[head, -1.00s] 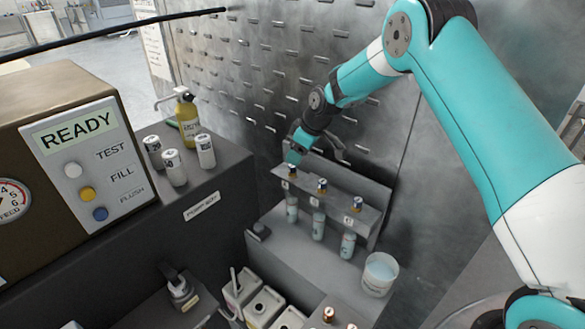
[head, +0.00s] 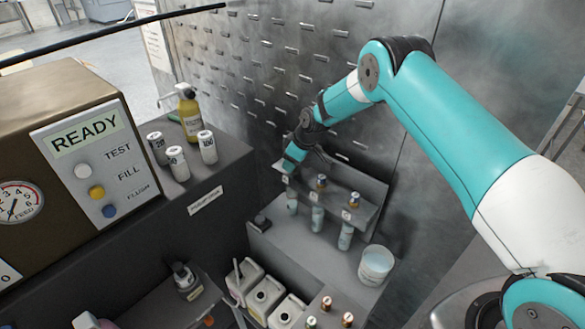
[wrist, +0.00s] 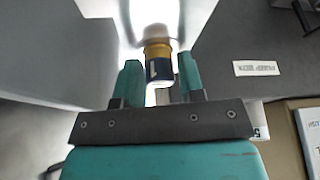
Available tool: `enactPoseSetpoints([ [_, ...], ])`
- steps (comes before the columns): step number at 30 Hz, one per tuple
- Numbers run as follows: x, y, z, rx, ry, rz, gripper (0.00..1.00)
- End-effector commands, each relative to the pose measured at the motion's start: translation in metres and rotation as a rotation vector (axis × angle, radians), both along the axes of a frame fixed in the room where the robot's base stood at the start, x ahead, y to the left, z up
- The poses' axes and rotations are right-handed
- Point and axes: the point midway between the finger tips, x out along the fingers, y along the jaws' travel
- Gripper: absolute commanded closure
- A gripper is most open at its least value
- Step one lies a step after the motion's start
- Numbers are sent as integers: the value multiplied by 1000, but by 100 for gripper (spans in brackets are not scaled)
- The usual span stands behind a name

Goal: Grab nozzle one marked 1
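Three nozzles stand upright in a small metal rack (head: 335,197): a left one (head: 292,206), a middle one (head: 318,217) and a right one (head: 346,236). Small labels sit on the rack's front; their marks are too small to read. My gripper (head: 290,164) is over the left end of the rack and hides the top of the left nozzle. In the wrist view, my gripper (wrist: 160,85) is open. A nozzle top (wrist: 158,62), with yellow and dark blue bands and a pale patch, lies between and just beyond the fingertips, with gaps showing on both sides.
A white bucket (head: 376,265) stands right of the rack. A slotted metal wall (head: 300,90) rises behind it. White cylinders (head: 177,164) and a yellow bottle (head: 188,115) stand on the dark cabinet at left. White containers (head: 264,297) and copper-topped items (head: 326,303) are in front.

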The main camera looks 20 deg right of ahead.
Motion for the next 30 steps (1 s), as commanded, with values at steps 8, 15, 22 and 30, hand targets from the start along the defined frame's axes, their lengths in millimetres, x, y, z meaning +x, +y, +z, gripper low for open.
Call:
enactPoseSetpoints([
  [8, 0, 0, 0, 0, 0, 0, 98],
  [15, 0, 0, 4, 1, -1, 0, 98],
  [22, 1, 0, 30, 1, -4, 0, 98],
  [30, 1, 0, 98, 1, -8, 1, 98],
])
